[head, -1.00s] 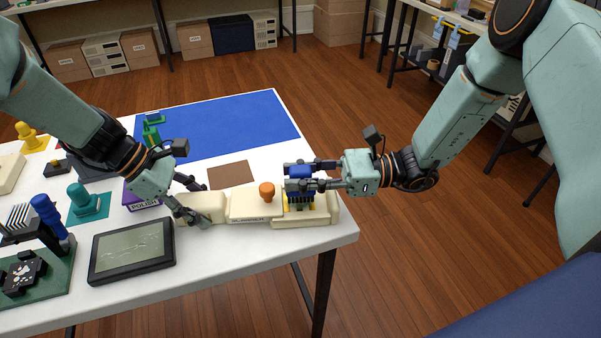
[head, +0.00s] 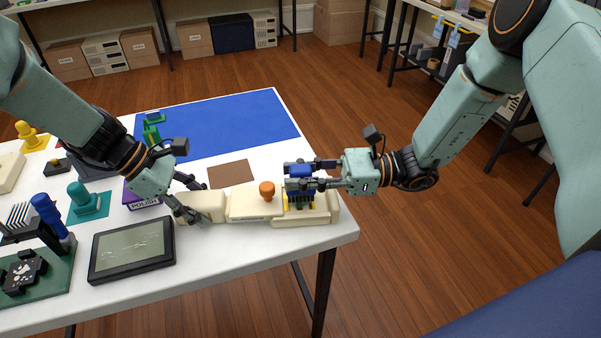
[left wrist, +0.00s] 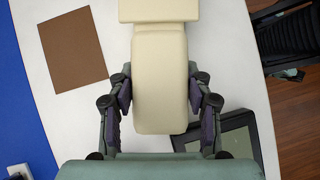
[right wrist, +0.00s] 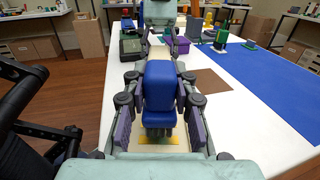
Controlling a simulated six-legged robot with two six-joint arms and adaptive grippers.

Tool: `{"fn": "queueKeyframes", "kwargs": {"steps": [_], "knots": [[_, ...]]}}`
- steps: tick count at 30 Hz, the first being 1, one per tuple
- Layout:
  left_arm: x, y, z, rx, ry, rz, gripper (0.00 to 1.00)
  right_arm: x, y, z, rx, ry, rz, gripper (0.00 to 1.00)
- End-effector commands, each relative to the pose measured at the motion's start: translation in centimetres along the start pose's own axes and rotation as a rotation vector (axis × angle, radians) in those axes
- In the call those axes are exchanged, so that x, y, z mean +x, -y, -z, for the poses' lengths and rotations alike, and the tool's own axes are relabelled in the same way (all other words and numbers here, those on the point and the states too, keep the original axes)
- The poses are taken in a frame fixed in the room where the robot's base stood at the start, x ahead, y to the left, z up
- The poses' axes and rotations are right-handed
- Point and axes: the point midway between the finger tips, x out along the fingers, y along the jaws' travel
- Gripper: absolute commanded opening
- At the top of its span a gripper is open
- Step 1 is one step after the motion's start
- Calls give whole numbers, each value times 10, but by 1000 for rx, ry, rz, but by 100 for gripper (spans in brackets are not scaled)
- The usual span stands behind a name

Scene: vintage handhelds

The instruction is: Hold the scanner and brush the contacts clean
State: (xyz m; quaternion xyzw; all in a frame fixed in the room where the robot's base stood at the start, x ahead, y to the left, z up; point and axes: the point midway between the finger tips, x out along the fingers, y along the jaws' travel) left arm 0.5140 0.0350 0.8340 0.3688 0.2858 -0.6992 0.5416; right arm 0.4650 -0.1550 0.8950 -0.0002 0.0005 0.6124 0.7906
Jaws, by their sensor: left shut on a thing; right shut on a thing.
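The cream scanner (head: 254,203) lies along the right front part of the white table, with an orange knob (head: 267,190) on top. My left gripper (head: 196,202) is shut on the scanner's left end, which shows between its fingers in the left wrist view (left wrist: 160,85). My right gripper (head: 314,174) is shut on a blue-handled brush (head: 300,171). The brush is upright over the yellow contacts (head: 287,206) at the scanner's right end. In the right wrist view the brush (right wrist: 158,95) has its bristles down at the yellow area; whether they touch it is hard to tell.
A purple polish box (head: 141,196), teal stamp-like piece (head: 82,200) and green stand (head: 40,282) are to the left.

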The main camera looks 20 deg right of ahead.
Motion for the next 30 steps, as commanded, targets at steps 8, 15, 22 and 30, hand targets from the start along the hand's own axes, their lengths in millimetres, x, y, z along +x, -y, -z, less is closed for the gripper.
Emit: {"fn": "queueKeyframes", "kwargs": {"steps": [8,15,22,30], "knots": [[0,0,0,0,0,0,0,0,0,5,0,0,0,0],[0,0,0,0,0,0,0,0,0,9,0,-1,0,0],[0,0,0,0,0,0,0,0,0,12,0,0,0,0],[0,0,0,0,1,0,0,8,0,12,0,0,0,0]]}}
